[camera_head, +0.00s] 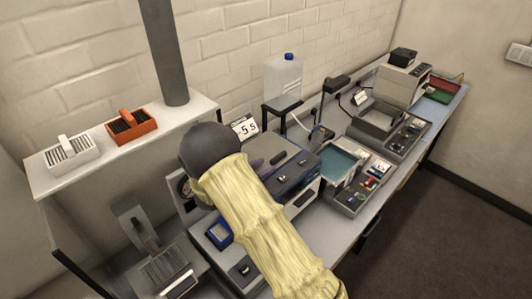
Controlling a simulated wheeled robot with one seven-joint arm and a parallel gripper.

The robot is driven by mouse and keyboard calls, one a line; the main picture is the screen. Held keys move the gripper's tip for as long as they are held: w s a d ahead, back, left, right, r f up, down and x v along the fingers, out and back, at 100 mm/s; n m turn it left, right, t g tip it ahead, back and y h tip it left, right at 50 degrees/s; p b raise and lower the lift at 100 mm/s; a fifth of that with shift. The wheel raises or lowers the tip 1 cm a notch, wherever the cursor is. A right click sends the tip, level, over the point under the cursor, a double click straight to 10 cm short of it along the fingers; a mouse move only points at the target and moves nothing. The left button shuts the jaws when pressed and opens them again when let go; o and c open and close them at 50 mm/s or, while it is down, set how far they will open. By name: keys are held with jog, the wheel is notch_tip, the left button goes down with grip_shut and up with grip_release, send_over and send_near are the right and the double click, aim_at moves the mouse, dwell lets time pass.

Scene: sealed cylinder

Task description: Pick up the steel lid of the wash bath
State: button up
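My arm, in a pale yellow sleeve with a dark rounded joint, reaches up across the middle of the view. My gripper does not show; it is out of sight. An open bath with teal liquid (341,164) stands on the bench right of my arm, with a control panel beside it. Farther back is a grey square basin (378,120) with its own panel. I cannot tell which of them is the wash bath. I cannot make out a steel lid for certain; part of the bench is hidden behind my arm.
A white shelf (60,184) at the left holds a white rack (72,152) and an orange rack (131,126). A dark column (163,50) rises from it. A clear canister (283,77) stands at the wall. The floor (430,235) at the right is clear.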

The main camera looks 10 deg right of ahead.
aim_at(271, 160)
jog(key=shift+w+d+r+p, duration=0.2)
jog(key=shift+d+p, duration=0.1)
jog(key=shift+d, duration=0.05)
jog(key=p+x, duration=0.3)
jog(key=shift+w+d+r, duration=0.15)
jog(key=shift+w+d, duration=0.25)
jog(key=shift+d, duration=0.05)
jog(key=shift+d, duration=0.1)
jog(key=shift+c, duration=1.3)
grip_shut()
